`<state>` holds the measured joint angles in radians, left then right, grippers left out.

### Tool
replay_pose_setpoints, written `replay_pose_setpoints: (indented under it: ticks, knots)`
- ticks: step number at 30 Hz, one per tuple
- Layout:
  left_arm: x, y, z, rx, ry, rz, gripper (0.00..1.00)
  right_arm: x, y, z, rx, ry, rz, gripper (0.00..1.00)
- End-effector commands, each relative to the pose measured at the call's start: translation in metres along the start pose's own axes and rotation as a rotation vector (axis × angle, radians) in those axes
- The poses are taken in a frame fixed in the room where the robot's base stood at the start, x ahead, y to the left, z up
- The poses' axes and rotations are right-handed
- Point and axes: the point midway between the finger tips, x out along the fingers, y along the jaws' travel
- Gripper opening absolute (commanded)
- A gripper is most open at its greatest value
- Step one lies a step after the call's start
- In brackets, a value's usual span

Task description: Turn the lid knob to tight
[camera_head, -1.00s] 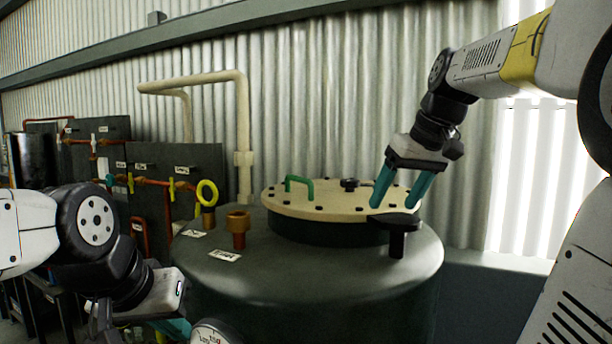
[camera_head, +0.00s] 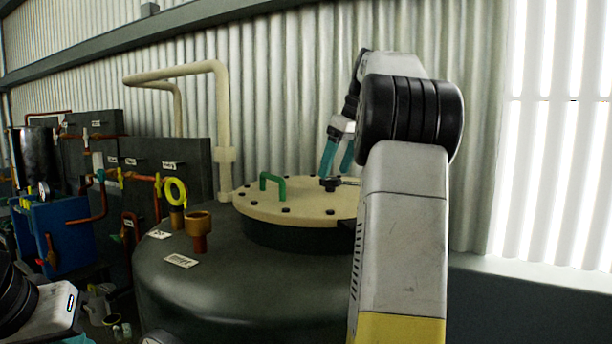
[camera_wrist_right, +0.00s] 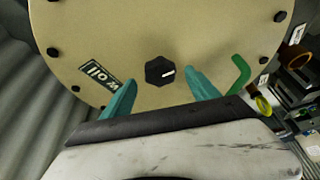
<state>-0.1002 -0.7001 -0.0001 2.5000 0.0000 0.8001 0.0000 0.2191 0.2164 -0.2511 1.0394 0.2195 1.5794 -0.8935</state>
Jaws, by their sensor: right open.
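The black lid knob (camera_head: 330,184) stands in the middle of the round cream lid (camera_head: 262,208) on the dark green tank.
A green handle (camera_head: 272,185) and several dark bolts stand on the lid. A brown funnel (camera_head: 199,232) and a yellow ring (camera_head: 175,191) stand left of the lid. My right arm hides the lid's right side.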

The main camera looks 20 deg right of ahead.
Motion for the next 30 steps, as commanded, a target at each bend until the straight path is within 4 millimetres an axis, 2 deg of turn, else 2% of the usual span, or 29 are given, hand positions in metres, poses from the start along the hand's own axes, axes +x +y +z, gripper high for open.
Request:
replay_pose_setpoints:
  ticks: [3, 6, 16, 17, 26, 30]
  knots:
    - [0.000, 0.000, 0.000, 0.000, 0.000, 0.000, 0.00, 0.016, -0.001, 0.000, -0.001, 0.000, -0.001, 0.69]
    - [0.000, 0.000, 0.000, 0.000, 0.000, 0.000, 0.00, 0.024, -0.001, 0.000, 0.000, 0.001, 0.000, 0.69]
    - [0.000, 0.000, 0.000, 0.000, 0.000, 0.000, 0.00, 0.029, 0.000, 0.000, 0.000, 0.002, 0.001, 0.69]
    - [0.000, 0.000, 0.000, 0.000, 0.000, 0.000, 0.00, 0.029, 0.000, 0.000, 0.000, 0.002, 0.001, 0.65]
    - [0.000, 0.000, 0.000, 0.000, 0.000, 0.000, 0.00, 0.029, 0.000, 0.000, 0.000, 0.002, 0.001, 0.07]
    - [0.000, 0.000, 0.000, 0.000, 0.000, 0.000, 0.00, 0.028, 0.000, 0.000, 0.005, 0.002, 0.003, 0.07]
